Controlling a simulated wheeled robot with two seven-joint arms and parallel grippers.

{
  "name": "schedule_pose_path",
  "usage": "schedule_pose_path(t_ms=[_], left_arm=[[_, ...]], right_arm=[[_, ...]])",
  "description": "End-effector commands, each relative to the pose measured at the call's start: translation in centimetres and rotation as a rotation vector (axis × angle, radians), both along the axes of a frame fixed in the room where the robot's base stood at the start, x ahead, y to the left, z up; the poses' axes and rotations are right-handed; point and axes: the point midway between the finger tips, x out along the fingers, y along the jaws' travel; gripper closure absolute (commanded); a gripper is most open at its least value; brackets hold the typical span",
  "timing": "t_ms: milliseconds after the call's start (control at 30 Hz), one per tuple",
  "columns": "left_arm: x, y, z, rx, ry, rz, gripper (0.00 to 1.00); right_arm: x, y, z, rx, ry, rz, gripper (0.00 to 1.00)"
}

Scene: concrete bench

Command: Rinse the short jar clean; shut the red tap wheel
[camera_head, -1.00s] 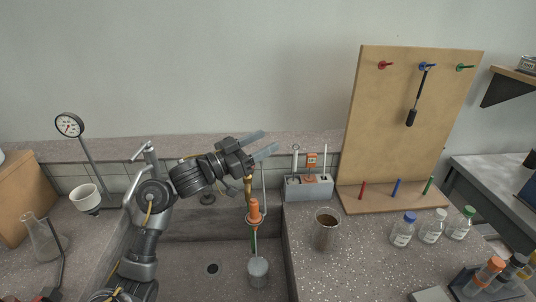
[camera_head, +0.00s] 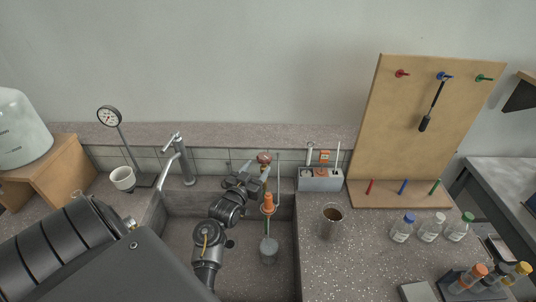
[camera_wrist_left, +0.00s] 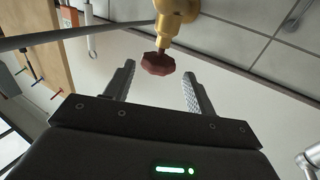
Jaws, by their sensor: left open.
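The red tap wheel (camera_head: 264,157) is on a brass tap at the back wall above the sink. In the left wrist view the dark red wheel (camera_wrist_left: 158,64) sits on its brass body (camera_wrist_left: 178,14), between and just beyond the fingertips. My left gripper (camera_head: 256,169) is open and empty, pointing at the wheel; I cannot tell whether it touches. A short, pale clear jar (camera_head: 269,251) stands upright in the sink, below an orange-collared piece (camera_head: 268,204) with a greenish tube. Whether water runs is too small to tell. My right gripper is out of view.
The sink (camera_head: 182,236) is partly hidden by my arm. A chrome faucet (camera_head: 178,160) stands left of the wheel. A pegboard (camera_head: 412,125) rises behind.

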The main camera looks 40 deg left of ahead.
Motion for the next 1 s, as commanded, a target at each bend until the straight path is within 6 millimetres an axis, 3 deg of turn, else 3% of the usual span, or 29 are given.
schedule_pose_path(t_ms=[200, 400, 833, 1000], left_arm=[[4.3, 1.0, 0.3, -0.003, -0.002, -0.002, 0.45], [6.8, 1.6, 0.2, -0.001, 0.0, -0.002, 0.45], [7.8, 1.8, 0.1, 0.0, 0.0, -0.002, 0.45], [7.8, 1.8, 0.1, -0.001, 0.0, -0.002, 0.65]], right_arm=[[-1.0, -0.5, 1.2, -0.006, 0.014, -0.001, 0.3], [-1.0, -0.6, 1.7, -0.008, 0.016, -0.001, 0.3], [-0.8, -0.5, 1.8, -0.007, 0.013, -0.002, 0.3], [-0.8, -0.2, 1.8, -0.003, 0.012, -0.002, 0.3]])
